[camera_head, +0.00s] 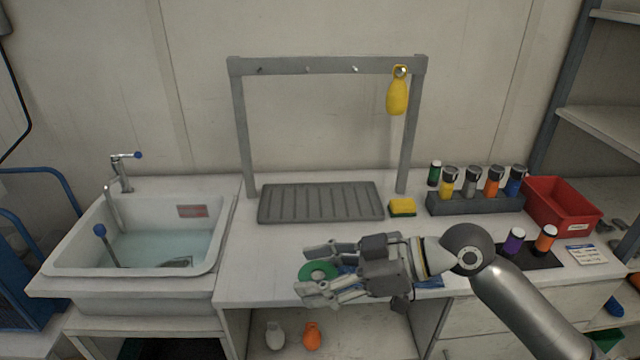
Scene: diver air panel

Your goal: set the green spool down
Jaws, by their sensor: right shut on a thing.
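The green spool (322,268), a ring with a pale centre, is at the front of the white bench, left of middle. My right gripper (308,271) reaches in from the right and is shut on the spool, one finger on its far side and one on its near side. The fingers and palm hide part of it. I cannot tell whether the spool touches the bench top or hangs just above it. My left gripper is not in view.
A blue cloth (430,281) lies partly under my right gripper. Behind stand a ribbed grey tray (320,203), a yellow sponge (402,207) and a rack (474,205) of bottles. A sink (150,238) is at left, a red bin (562,204) at right. Bench left of the spool is clear.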

